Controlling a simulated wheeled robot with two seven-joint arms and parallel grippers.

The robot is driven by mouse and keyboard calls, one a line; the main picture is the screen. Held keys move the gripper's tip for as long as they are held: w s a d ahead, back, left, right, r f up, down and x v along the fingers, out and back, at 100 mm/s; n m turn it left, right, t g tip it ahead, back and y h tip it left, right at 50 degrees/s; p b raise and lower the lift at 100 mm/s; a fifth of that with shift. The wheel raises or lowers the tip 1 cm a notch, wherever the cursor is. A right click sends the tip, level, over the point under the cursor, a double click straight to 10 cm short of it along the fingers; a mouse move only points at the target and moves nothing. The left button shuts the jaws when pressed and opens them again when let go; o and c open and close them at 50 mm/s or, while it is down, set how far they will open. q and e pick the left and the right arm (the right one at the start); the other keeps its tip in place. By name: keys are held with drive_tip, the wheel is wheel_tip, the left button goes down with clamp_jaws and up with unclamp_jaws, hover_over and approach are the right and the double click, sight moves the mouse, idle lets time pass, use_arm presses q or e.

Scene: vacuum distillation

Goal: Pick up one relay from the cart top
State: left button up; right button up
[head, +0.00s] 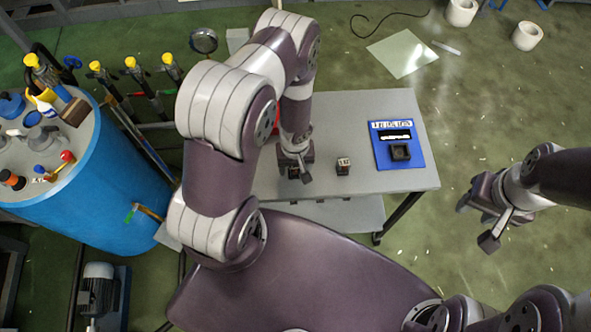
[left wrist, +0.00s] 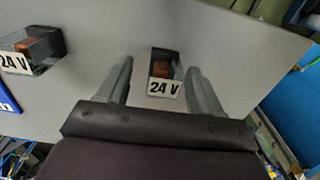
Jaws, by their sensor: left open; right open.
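Two small dark relays with white "24 V" labels and orange-brown parts inside stand on the grey cart top (head: 325,115). One relay (left wrist: 163,68) shows between the two spread fingers of my left gripper (left wrist: 158,72) in the left wrist view. Neither finger visibly touches it. The other relay (head: 343,166) stands to the right of my left gripper (head: 295,168) in the head view, and at the left in the left wrist view (left wrist: 32,48). In the head view my left gripper largely hides the first relay. My right gripper (head: 485,215) is open and empty, off the cart's right side.
A blue labelled panel (head: 415,155) with a dark square socket lies on the cart's right part. A large blue drum (head: 75,200) with tools and bottles on top stands left. A pale sheet (head: 402,53) and white cylinders (head: 461,12) lie on the green floor behind.

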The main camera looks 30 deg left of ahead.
use_arm(q)
drive_tip(key=shift+w+a+f, duration=0.1)
drive_tip(key=shift+w+a, duration=0.05)
drive_tip(key=shift+a+f, duration=0.1)
drive_tip(key=shift+a, duration=0.15)
drive_tip(key=c, duration=0.4)
drive_tip(key=shift+a, duration=0.1)
drive_tip(key=c, duration=0.5)
drive_tip(key=shift+c, duration=0.9)
drive_tip(key=shift+d, duration=0.3)
